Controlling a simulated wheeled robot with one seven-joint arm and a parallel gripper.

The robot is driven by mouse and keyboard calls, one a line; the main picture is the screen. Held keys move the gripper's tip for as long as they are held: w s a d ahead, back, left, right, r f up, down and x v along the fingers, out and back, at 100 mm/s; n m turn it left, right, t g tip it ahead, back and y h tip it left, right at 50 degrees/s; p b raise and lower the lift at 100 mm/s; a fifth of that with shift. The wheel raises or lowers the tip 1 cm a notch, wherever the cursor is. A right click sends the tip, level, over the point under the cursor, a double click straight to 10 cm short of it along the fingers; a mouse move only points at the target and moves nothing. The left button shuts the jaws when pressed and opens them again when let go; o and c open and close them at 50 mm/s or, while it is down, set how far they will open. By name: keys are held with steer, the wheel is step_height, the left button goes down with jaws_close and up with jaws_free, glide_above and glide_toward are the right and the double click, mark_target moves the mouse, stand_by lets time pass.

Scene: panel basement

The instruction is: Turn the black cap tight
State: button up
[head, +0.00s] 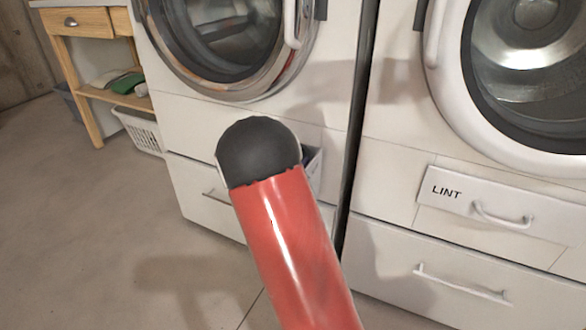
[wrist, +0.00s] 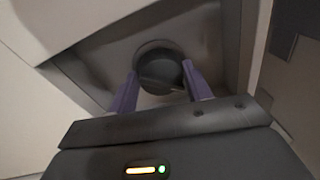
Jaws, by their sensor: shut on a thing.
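The black cap (wrist: 159,70) is round with a raised grip bar across its face. It sits inside a recess in the white machine front, seen in the wrist view. My gripper (wrist: 160,82) has its two purple fingers on either side of the cap's grip and is shut on it. In the head view my red arm with its dark rounded joint covers most of the recess, so the cap and the fingertips are hidden there. Only a small part of the open compartment (head: 313,166) shows beside my arm.
The left machine (head: 200,133) and the right machine (head: 395,140) stand side by side with a narrow dark gap. The right one has a drawer marked LINT (head: 462,196) and a lower drawer handle (head: 462,285). A wooden table (head: 95,22) and white basket (head: 140,130) stand at left. The floor there is clear.

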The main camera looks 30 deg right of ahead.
steer(key=shift+m+b, duration=0.55)
steer(key=shift+m, duration=0.95)
steer(key=o, duration=1)
steer(key=shift+c, duration=0.2)
steer(key=v, duration=0.7)
steer(key=shift+s+a+p, duration=0.25)
steer(key=shift+s+p, duration=0.1)
steer(key=shift+r, duration=0.1)
